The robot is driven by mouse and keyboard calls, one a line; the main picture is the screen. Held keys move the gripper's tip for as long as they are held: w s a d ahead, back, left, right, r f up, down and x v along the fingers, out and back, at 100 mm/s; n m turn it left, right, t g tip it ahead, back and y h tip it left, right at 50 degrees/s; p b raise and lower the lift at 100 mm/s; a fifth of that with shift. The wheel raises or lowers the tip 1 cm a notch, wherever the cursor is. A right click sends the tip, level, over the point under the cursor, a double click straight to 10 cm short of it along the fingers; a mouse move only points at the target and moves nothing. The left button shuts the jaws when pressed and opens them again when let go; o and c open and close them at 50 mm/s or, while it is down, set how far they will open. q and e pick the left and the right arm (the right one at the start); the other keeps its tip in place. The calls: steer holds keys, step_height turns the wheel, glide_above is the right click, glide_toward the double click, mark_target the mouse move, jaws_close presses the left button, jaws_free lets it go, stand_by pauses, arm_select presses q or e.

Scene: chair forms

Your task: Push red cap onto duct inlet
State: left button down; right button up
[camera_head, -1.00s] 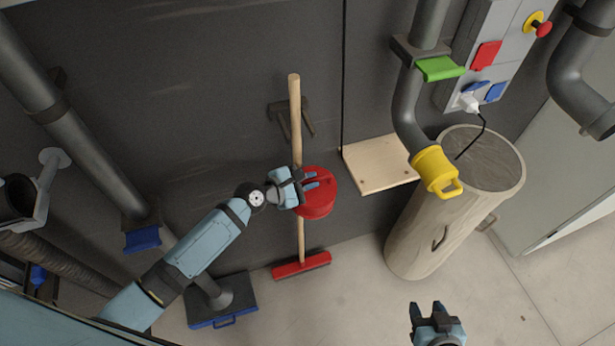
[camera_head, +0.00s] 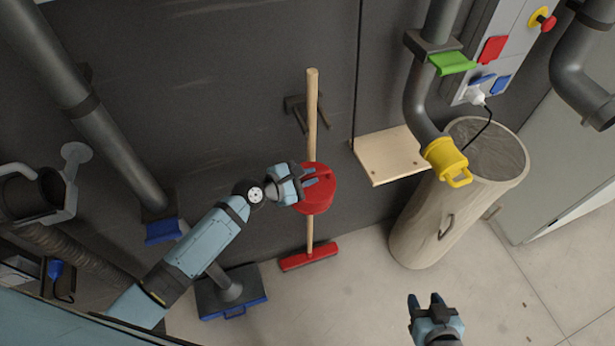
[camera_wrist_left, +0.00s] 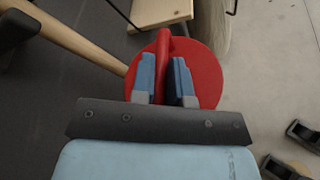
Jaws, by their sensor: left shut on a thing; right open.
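The red cap (camera_head: 318,196) is a round red disc with a raised grip. My left gripper (camera_head: 312,180) is shut on that grip and holds the cap in front of the broom handle. The left wrist view shows the cap (camera_wrist_left: 205,68) with its red ridge between the two blue fingers of my left gripper (camera_wrist_left: 166,80). My right gripper (camera_head: 427,302) is open and empty above the floor at lower right. Which opening is the duct inlet I cannot tell; a grey round-mouthed fitting (camera_head: 70,178) shows at far left.
A broom (camera_head: 312,110) leans on the dark wall. A wooden shelf (camera_head: 385,160), a yellow-capped pipe (camera_head: 447,160) and a tall pale bin (camera_head: 440,220) stand to the right.

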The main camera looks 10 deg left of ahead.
arm_select(q)
steer(key=shift+r, duration=2.65)
